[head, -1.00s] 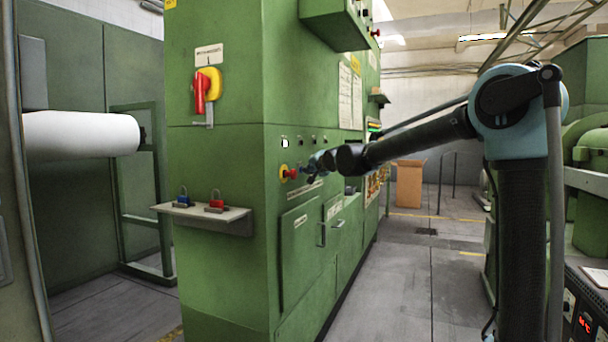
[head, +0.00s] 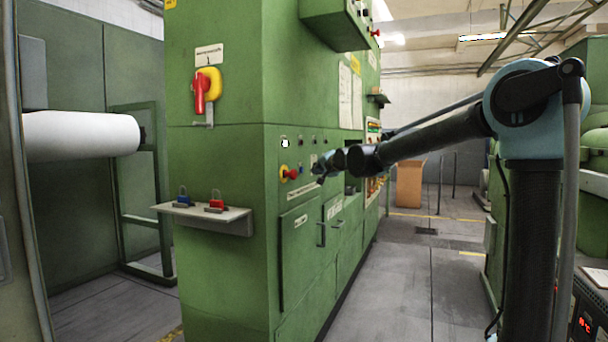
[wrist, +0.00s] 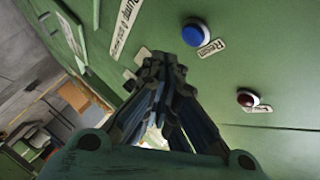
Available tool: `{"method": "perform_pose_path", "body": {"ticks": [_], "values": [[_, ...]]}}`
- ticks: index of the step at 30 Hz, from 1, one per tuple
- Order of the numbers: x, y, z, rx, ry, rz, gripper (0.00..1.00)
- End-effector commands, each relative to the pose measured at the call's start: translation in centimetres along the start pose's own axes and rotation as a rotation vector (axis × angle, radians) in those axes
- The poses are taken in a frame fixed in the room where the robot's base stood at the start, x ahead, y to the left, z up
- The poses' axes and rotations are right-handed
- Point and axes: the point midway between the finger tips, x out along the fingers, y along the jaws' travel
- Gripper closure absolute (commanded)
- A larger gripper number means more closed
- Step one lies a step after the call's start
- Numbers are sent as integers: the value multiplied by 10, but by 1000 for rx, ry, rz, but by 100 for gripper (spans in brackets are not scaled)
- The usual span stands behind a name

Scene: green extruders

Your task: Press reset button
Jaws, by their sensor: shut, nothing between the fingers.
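In the wrist view, a round blue button (wrist: 194,33) sits on the green panel. The label beside it (wrist: 211,48) seems to read "Reset", turned over in this view. My gripper (wrist: 160,70) is shut and empty, with its fingertips below and left of the blue button in the picture. A gap shows between them and the button. The blue button cannot be made out there.
A dark red button (wrist: 247,98) with its own label sits to the lower right in the wrist view. A shelf (head: 225,222) with red and blue padlocks juts from the cabinet front. The aisle floor (head: 385,285) right of the cabinet is clear.

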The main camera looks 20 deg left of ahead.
Motion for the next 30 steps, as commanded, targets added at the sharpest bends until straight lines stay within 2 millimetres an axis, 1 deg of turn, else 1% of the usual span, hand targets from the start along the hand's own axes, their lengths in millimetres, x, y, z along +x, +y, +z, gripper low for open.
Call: {"method": "perform_pose_path", "body": {"ticks": [6,12,30], "values": [[-13,10,-10,2,1,1,100],[-20,14,-14,1,1,0,100],[-21,15,-15,0,0,0,100]]}}
